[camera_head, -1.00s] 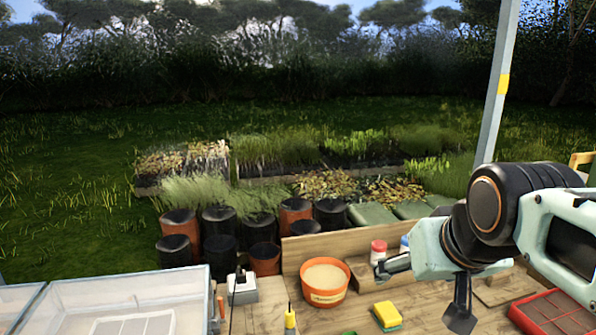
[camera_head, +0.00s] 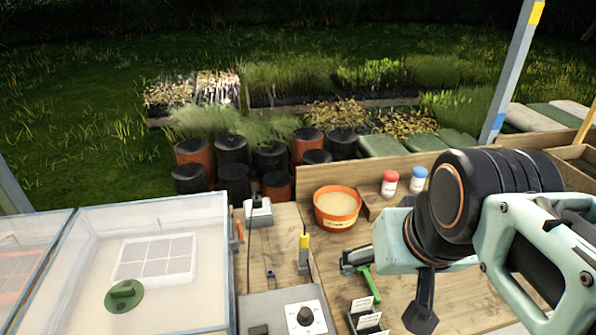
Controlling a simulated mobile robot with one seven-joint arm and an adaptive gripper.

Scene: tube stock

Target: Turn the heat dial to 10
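The heat dial (camera_head: 305,316) is a black round knob on a white plate, set on a grey box at the bottom edge of the head view. The box is partly cut off below, and I cannot read the scale or where the knob points.
A clear-lidded propagator (camera_head: 211,262) with a green vent knob stands left. Near my gripper are a green-handled tool (camera_head: 364,284), a yellow-topped tool (camera_head: 304,252), an orange bowl (camera_head: 337,222) and label cards (camera_head: 363,304). A white socket block (camera_head: 258,214) stands behind the box.

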